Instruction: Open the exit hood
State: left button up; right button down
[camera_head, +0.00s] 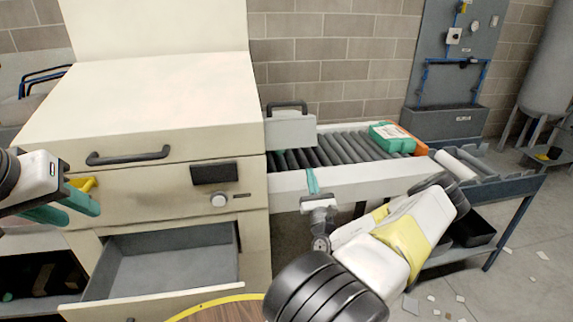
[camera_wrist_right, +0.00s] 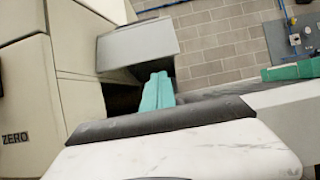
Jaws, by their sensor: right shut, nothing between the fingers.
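The exit hood (camera_head: 290,130) is a light grey box with a dark bar handle (camera_head: 287,106) on top. It sits where the roller conveyor meets the right side of the cream machine. In the right wrist view the grey hood (camera_wrist_right: 138,47) fills the upper middle. My right gripper (camera_head: 312,180) is shut and empty, its teal fingers in front of the conveyor's near rail, below and right of the hood. The fingers also show in the right wrist view (camera_wrist_right: 157,92), with the hood behind them. My left gripper (camera_head: 82,212) is at the far left, open, its teal fingers apart in front of the machine.
The cream machine (camera_head: 150,105) has a dark handle (camera_head: 128,156) and a knob. An open, empty drawer (camera_head: 165,262) juts out below. The roller conveyor (camera_head: 335,148) runs right to a green-and-white item (camera_head: 392,137) and a blue-grey stand. A round wooden top (camera_head: 225,310) is at the bottom.

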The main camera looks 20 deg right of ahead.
jog(key=x, duration=0.8)
jog(key=shift+a, duration=0.1)
